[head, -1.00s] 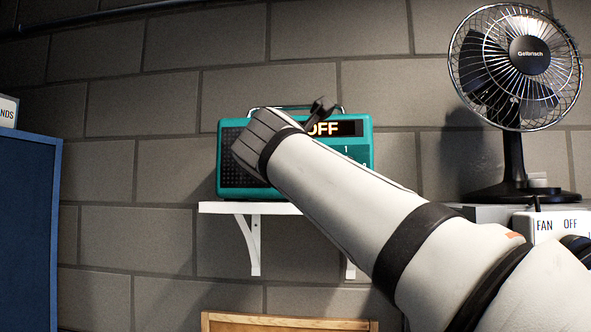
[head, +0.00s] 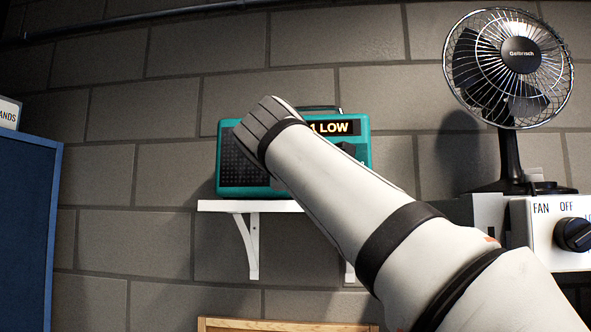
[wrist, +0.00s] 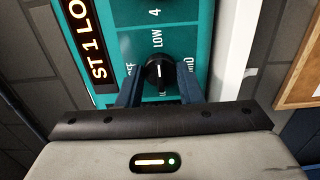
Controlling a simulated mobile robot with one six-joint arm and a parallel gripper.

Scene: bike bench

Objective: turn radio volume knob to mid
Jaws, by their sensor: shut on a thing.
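The teal radio (head: 232,180) stands on a white wall shelf; its display reads "1 LOW". In the wrist view its panel (wrist: 205,40) appears turned on its side. The black volume knob (wrist: 159,66) has OFF, LOW and MID around it, and its white mark points toward LOW. My gripper (wrist: 160,80) has its two blue fingers on either side of the knob, shut on it. In the head view my arm covers much of the radio's front and hides most of the gripper.
The shelf (head: 222,206) has white brackets below. A black fan (head: 508,160) stands to the right, above a white fan switch box (head: 545,250). A blue board (head: 30,220) is at left. A wood-framed board (head: 285,325) lies below the shelf.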

